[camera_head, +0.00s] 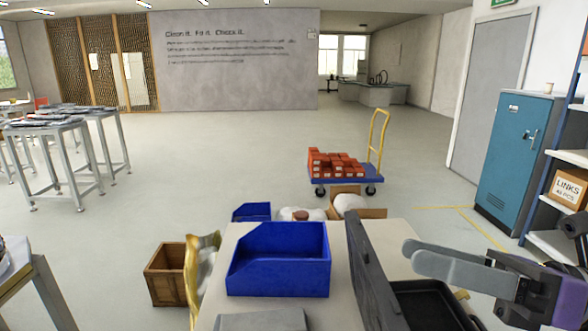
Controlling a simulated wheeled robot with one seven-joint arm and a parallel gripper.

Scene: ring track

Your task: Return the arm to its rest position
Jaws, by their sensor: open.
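My gripper (416,255) shows at the lower right, with its pale grey fingers pointing left. It is open, and I see nothing between the fingers. It is in front of the right side of a pale table (401,239), close to a black open case (425,305). I cannot tell whether it touches the case. The dark wrist behind the fingers runs to the right edge, where most of my arm is out of view.
A blue bin (278,278) stands on the table, left of the case. A wooden crate (166,287) is on the floor at left. A trolley (345,180) with red boxes stands beyond. A blue cabinet (507,150) and shelving (547,245) are at right.

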